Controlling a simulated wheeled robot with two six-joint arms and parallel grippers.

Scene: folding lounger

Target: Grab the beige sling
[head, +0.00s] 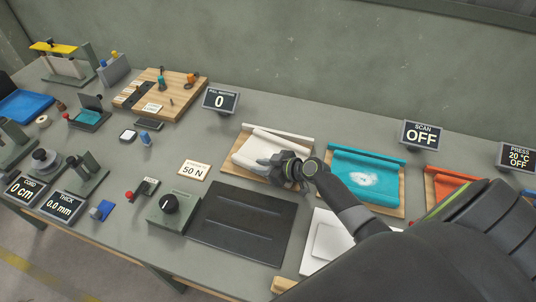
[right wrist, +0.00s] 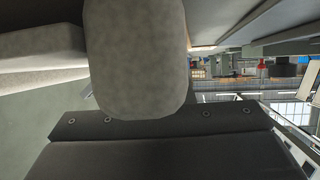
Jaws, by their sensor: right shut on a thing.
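The beige sling (head: 250,150) lies on a wooden board (head: 239,174) near the middle of the bench, with a rolled edge along its back. My right gripper (head: 268,163) reaches over it from the right and is shut on the sling's front part. The hand hides the sling's right front portion. In the right wrist view, a rounded piece of the beige sling (right wrist: 135,60) stands right in front of the dark gripper body. My left gripper is not in view.
A teal sling (head: 365,170) and an orange sling (head: 450,187) lie on boards to the right. A black plate (head: 243,222) and a dial box (head: 172,208) are in front. Displays (head: 220,100) stand behind, before the wall.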

